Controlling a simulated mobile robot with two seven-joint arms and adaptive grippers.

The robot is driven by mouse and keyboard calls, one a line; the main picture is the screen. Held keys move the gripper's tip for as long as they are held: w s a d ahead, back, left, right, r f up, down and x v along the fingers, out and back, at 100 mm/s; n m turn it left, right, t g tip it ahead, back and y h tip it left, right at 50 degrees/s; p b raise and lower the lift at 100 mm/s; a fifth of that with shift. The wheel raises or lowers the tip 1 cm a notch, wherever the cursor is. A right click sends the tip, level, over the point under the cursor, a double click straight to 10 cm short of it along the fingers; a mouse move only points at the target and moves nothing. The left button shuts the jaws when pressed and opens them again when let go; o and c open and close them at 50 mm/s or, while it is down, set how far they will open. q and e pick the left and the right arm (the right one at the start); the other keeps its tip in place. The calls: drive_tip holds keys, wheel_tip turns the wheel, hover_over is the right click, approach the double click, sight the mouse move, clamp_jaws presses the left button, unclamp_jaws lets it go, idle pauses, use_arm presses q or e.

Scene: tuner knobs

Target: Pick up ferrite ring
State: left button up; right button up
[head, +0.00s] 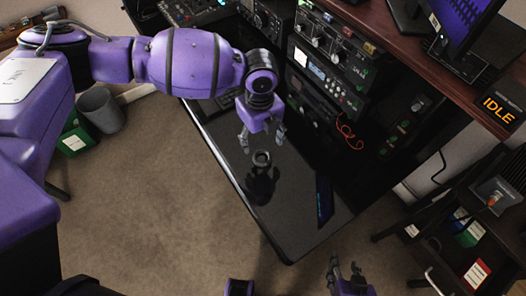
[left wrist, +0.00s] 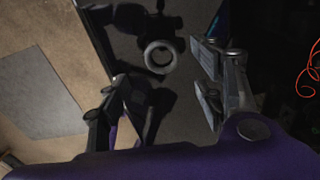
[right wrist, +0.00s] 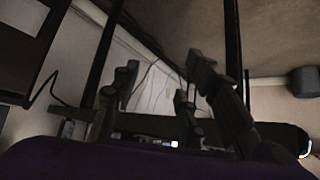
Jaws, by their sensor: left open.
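The ferrite ring (head: 261,158) is a small dark grey ring near the front of the glossy black desk top (head: 225,150). In the left wrist view the ring (left wrist: 160,57) shows as a lighter grey band with a dark hole, ahead of the fingers and roughly between them. My left gripper (head: 263,138) is open and empty, pointing down just above the ring, apart from it as far as I can see. My right gripper (head: 347,278) is low at the bottom of the head view, away from the desk. Its fingers (right wrist: 158,85) are apart with nothing between them.
Stacked radio units (head: 325,75) stand along the back of the desk, with a red cable (head: 350,135) hanging in front. A dark flat panel (head: 324,200) lies right of the ring. A cart (head: 465,235) stands at right. Carpet (head: 140,220) lies open at left.

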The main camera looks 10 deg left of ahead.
sight(261, 160)
use_arm(q)
drive_tip(key=f, duration=0.7)
drive_tip(key=shift+s+d+f, duration=0.1)
drive_tip(key=shift+s+f, duration=0.3)
drive_tip(key=c, duration=1.2)
